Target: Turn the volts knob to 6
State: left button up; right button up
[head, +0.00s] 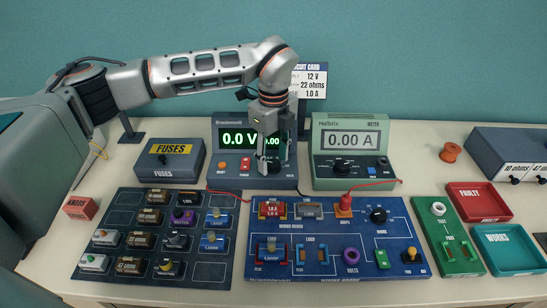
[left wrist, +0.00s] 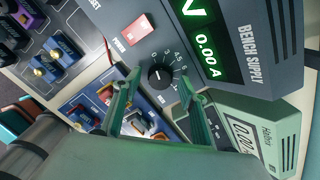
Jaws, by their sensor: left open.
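The grey bench supply (head: 225,172) stands at the back of the table and its display (head: 238,139) reads 0.0 V. Its black round knob (left wrist: 160,74) shows in the left wrist view, with a printed scale around it including 3 and 4.5. Its exact setting is too small to read surely. My left gripper (head: 279,170) is in front of the supply's lower right and hides much of the knob in the head view. In the left wrist view my left gripper (left wrist: 158,92) is open, with the knob between and beyond its fingertips; contact is unclear. My right gripper is out of view.
A red power switch (left wrist: 137,29) sits beside the knob. The green meter (head: 350,180) stands close to the right, reading 0.00 A. A blue wiring board (head: 330,220) with a purple VOLTS part (head: 351,256) lies in front. The fuses box (head: 170,162) stands to the left.

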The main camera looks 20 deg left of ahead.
pick_arm(q)
jog(key=shift+f, duration=0.25)
jog(key=c, duration=1.1)
